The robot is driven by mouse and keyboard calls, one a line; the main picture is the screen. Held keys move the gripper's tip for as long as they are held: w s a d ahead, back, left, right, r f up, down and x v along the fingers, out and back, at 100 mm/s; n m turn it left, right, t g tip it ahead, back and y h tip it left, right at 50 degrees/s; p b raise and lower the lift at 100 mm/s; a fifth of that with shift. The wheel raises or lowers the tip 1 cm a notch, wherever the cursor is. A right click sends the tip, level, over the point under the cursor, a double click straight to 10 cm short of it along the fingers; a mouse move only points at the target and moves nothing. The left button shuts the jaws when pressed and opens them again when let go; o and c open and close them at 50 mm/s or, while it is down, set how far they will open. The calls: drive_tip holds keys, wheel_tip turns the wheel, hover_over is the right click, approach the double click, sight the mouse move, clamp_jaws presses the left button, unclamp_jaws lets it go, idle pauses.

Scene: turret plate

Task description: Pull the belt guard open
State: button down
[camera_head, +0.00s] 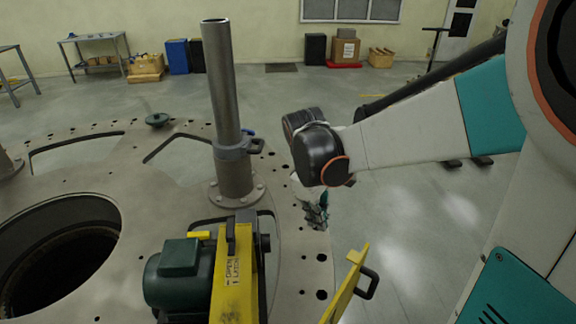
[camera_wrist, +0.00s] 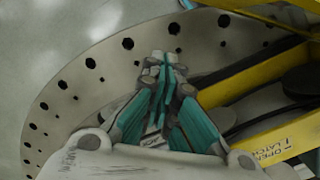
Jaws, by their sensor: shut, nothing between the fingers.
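The belt guard (camera_head: 345,288) is a yellow panel with a black handle (camera_head: 368,283) on its right side. It stands apart from the yellow drive housing (camera_head: 222,285), with a gap between them. The housing carries an OPEN LATCH label and also shows in the wrist view (camera_wrist: 270,139), beside dark round parts and a dark belt. A yellow part (camera_wrist: 285,14) crosses the top right there. My gripper (camera_head: 318,222) is over the plate's edge, behind and left of the guard, apart from the handle. In the wrist view my gripper (camera_wrist: 164,66) is shut and empty.
A green motor (camera_head: 178,272) adjoins the housing. A tall grey post (camera_head: 226,95) with a clamp stands behind it. The round plate (camera_head: 95,165) has bolt holes and a large dark opening at left. The floor (camera_head: 420,250) to the right is clear.

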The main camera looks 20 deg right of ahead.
drive_tip(key=s+d+f+b, duration=0.1)
drive_tip(key=s+d+f, duration=0.1)
drive_tip(key=f, duration=0.3)
drive_tip(key=s+d+f+n+g+b, duration=0.1)
drive_tip(key=s+d+f, duration=0.1)
drive_tip(key=f, duration=0.4)
drive_tip(key=shift+d+f, duration=0.15)
drive_tip(key=shift+d, duration=0.3)
drive_tip(key=shift+s, duration=0.1)
